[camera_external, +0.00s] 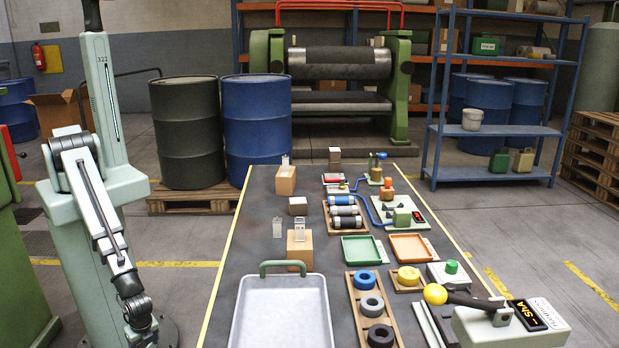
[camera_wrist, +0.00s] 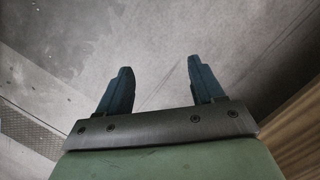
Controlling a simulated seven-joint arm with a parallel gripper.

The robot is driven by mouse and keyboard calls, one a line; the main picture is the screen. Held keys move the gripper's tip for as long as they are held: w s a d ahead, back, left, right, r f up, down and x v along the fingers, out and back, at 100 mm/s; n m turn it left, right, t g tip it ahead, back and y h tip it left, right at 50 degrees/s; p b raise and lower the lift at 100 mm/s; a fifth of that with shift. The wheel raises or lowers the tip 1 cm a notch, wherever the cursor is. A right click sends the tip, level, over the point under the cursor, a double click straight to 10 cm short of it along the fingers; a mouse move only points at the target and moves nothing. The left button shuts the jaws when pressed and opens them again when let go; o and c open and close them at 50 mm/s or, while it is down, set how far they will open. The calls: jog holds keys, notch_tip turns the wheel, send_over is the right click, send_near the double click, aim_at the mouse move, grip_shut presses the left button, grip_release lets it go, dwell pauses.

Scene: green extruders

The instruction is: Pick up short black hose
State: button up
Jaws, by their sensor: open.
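A wooden rack (camera_external: 362,229) on the dark table holds several short cylinders with metallic ends, which look like short hose pieces. One is blue, and a dark one (camera_external: 345,210) lies among them. They are too small to tell which is the short black hose. My gripper (camera_wrist: 160,66) is open and empty in the wrist view, its two dark blue fingers spread over bare grey floor. In the external view my arm hangs down at the left, beside the table and well apart from the rack. The fingertips are not clear there.
A grey metal tray (camera_external: 279,312) with a green handle fills the table's near left. A rack of blue, grey and black rings (camera_external: 380,335) stands right of it. Green (camera_external: 361,250) and orange (camera_external: 411,247) trays lie beyond. A yellow-knobbed lever (camera_external: 435,294) stands near right.

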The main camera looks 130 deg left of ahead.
jog(key=w+d+r+t, duration=0.2)
jog(key=w, duration=0.6)
jog(key=w+d+r+t, duration=0.1)
jog(key=w+d+r, duration=0.15)
jog(key=w, duration=0.65)
jog(key=w+d+r+t+h, duration=0.1)
jog(key=w+d+r+t, duration=0.25)
jog(key=w+r, duration=0.85)
jog(key=w+d+r+t+h, duration=0.15)
jog(key=w+d+r, duration=0.35)
jog(key=w+r, duration=0.7)
jog(key=w+d+r+t, duration=0.2)
jog(key=w+r, duration=0.4)
jog(key=w, duration=0.1)
jog(key=w+d+r+t, duration=0.1)
jog(key=w+d+r, duration=0.2)
jog(key=w+r, duration=0.35)
jog(key=w+a+r+n, duration=0.2)
jog(key=w+a+r, duration=0.5)
jog(key=a+r, duration=0.2)
jog(key=a+n+g+y, duration=0.1)
jog(key=a+y, duration=0.1)
jog(key=a, duration=1.6)
notch_tip(320, 180, up, 4)
jog(key=n+g, duration=0.6)
jog(key=g, duration=0.1)
send_over(356, 217)
jog(key=shift+y, duration=0.35)
notch_tip(356, 217, down, 13)
jog(key=shift+a+r, duration=0.1)
